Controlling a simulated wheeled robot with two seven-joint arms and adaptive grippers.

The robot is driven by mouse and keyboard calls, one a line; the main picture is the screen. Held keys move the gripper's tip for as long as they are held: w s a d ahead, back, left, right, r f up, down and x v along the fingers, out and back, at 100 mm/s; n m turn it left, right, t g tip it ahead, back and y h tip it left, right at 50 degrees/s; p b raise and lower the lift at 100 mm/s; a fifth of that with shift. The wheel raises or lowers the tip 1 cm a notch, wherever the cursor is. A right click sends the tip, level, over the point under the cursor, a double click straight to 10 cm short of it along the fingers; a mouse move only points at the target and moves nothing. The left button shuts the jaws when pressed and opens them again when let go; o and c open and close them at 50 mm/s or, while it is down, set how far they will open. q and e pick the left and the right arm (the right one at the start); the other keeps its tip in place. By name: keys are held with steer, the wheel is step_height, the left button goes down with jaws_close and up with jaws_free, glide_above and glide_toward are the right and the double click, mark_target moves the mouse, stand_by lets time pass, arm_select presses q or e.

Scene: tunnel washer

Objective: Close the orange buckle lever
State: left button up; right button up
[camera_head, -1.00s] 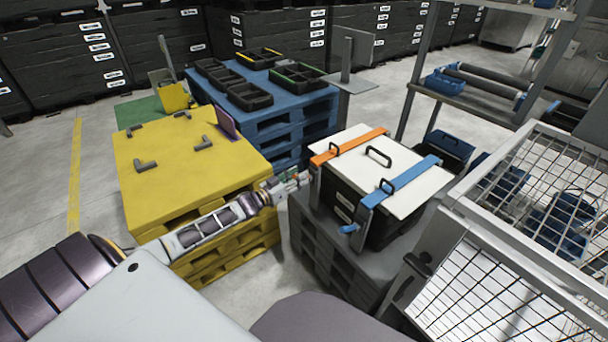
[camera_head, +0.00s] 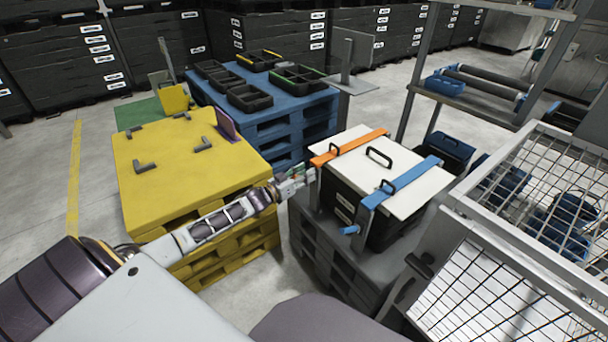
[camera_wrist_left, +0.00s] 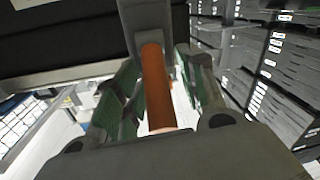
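A black crate with a white lid (camera_head: 350,167) has an orange strap (camera_head: 362,140) and a blue strap (camera_head: 408,178) over it. My left gripper (camera_head: 306,176) is beside the crate's left side, at the orange strap's end. In the left wrist view, the orange buckle lever (camera_wrist_left: 155,88) is a round bar hanging from a grey bracket. It lies between the green-lined fingers of my left gripper (camera_wrist_left: 158,98), with a gap visible beside it, so the fingers look open around it. In the head view the lever is hidden by the gripper. My right gripper is not in view.
The crate stands on a dark grey pallet stack (camera_head: 335,262). A yellow pallet stack (camera_head: 180,165) is under my left arm, with a blue one (camera_head: 300,112) behind it. A wire-mesh cage (camera_head: 530,215) is close on the right.

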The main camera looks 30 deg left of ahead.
arm_select(q)
steer(key=c, duration=0.7)
jaws_close()
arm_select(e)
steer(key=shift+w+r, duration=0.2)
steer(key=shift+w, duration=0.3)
arm_select(q)
steer(key=shift+f, duration=0.1)
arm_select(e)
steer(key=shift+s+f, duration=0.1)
